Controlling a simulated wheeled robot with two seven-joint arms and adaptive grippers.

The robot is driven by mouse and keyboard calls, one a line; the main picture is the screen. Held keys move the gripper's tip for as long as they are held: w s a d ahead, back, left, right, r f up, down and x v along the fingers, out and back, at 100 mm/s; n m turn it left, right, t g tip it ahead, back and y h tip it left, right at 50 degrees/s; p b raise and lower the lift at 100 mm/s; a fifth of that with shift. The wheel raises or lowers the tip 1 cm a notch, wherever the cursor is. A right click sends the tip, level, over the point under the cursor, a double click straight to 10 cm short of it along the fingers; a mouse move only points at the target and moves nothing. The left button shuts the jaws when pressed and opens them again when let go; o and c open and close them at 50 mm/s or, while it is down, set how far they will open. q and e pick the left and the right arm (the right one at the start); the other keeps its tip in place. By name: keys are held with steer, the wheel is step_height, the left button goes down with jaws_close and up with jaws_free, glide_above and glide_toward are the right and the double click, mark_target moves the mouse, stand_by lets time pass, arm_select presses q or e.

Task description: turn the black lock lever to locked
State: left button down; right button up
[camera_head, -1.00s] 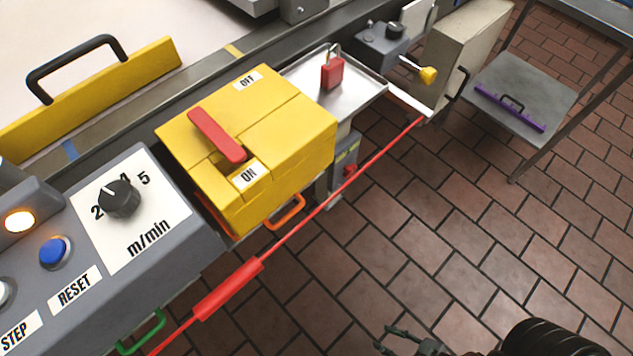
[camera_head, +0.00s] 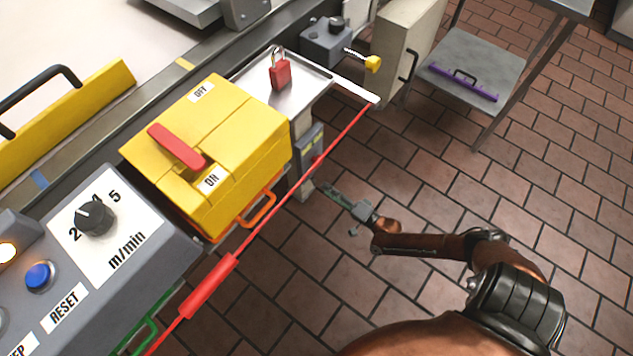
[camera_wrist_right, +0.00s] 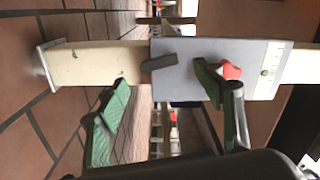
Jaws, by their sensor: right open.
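The black lock lever (camera_wrist_right: 159,62) shows in the right wrist view as a short dark bar at the left edge of a grey box (camera_wrist_right: 190,88). A red knob (camera_wrist_right: 231,70) sits farther right on that box. My right gripper (camera_wrist_right: 163,82) is open, with green fingers either side of the lever in the picture; I see no contact with the lever. The right finger overlaps the box face and partly covers the knob's edge. In the head view my right gripper (camera_head: 340,197) is just below right of the grey box (camera_head: 309,150). The lever cannot be made out there. My left gripper is out of view.
A yellow switch box (camera_head: 240,130) with a red handle (camera_head: 176,146) stands left of the gripper. A red pull cord (camera_head: 310,173) runs diagonally close by. A tray (camera_head: 315,85) with a red padlock (camera_head: 280,74) is above.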

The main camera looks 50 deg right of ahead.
mark_target(314, 181)
steer(key=w+b, duration=0.1)
steer(key=w, duration=0.4)
steer(key=shift+a+f+b, duration=0.15)
steer(key=shift+f+b, duration=0.05)
steer(key=shift+b, duration=0.15)
steer(key=shift+w+a+r, duration=0.1)
steer(key=shift+w+r, duration=0.05)
steer(key=shift+w, duration=0.4)
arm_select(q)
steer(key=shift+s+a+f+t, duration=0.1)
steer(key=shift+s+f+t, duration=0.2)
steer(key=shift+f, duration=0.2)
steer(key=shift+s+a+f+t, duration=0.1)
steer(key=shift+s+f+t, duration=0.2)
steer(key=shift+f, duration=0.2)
arm_select(e)
steer(key=c, duration=1.2)
